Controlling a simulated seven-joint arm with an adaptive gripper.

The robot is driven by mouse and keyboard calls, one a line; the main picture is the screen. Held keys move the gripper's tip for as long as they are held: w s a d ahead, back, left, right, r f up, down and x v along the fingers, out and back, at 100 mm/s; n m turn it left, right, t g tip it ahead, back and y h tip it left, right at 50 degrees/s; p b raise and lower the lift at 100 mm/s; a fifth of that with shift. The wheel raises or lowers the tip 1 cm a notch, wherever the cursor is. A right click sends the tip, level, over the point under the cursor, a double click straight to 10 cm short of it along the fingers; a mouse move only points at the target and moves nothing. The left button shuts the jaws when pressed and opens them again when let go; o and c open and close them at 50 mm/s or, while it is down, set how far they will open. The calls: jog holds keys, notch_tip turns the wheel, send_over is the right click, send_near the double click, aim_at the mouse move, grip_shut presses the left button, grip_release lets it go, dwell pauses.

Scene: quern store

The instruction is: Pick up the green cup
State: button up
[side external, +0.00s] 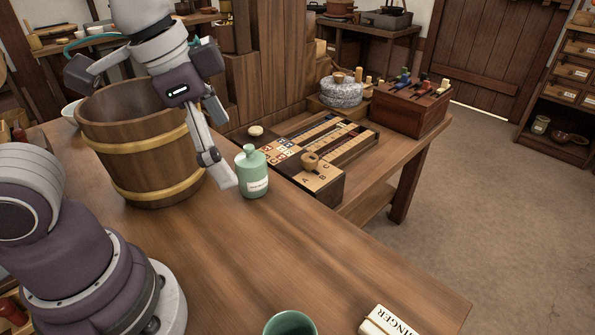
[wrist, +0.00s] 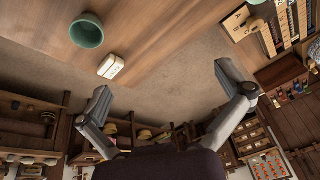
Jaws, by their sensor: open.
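The green cup (side external: 290,324) stands on the wooden bench at the bottom edge of the side view, partly cut off by the frame. In the wrist view the green cup (wrist: 87,31) is at the upper left, upright with its open mouth showing. My gripper (wrist: 163,79) is open and empty, its fingers spread wide. In the side view one finger (side external: 215,155) hangs beside a green bottle, well away from the cup; I cannot tell whether it touches the bottle.
The green labelled bottle (side external: 252,174) and a large wooden tub (side external: 140,145) stand near my gripper. A white labelled block (side external: 386,321) lies right of the cup. A game board (side external: 325,145) and a wooden box (side external: 411,108) are farther back. The bench middle is clear.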

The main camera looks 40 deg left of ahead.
jog(key=a+n, duration=0.1)
jog(key=n, duration=0.1)
jog(key=a+n+t, duration=0.1)
jog(key=a+n, duration=0.1)
jog(key=s+a+n+t+y, duration=0.1)
jog(key=a+n, duration=0.1)
jog(key=shift+a+f, duration=0.25)
jog(key=shift+f, duration=0.15)
jog(key=s+d+f+n+g+h, duration=0.1)
jog(key=d+f+n+g, duration=0.25)
jog(key=d+n, duration=0.55)
jog(key=s+d+f+n+g, duration=0.1)
jog(key=d+f+n+g, duration=0.1)
jog(key=d+f+n, duration=0.5)
jog(key=f, duration=0.2)
jog(key=d+f+n, duration=0.1)
jog(key=f, duration=0.2)
jog(key=d+f+n, duration=0.1)
jog(key=f, duration=0.2)
jog(key=shift+f, duration=0.15)
jog(key=shift+c, duration=0.2)
jog(key=c, duration=1.2)
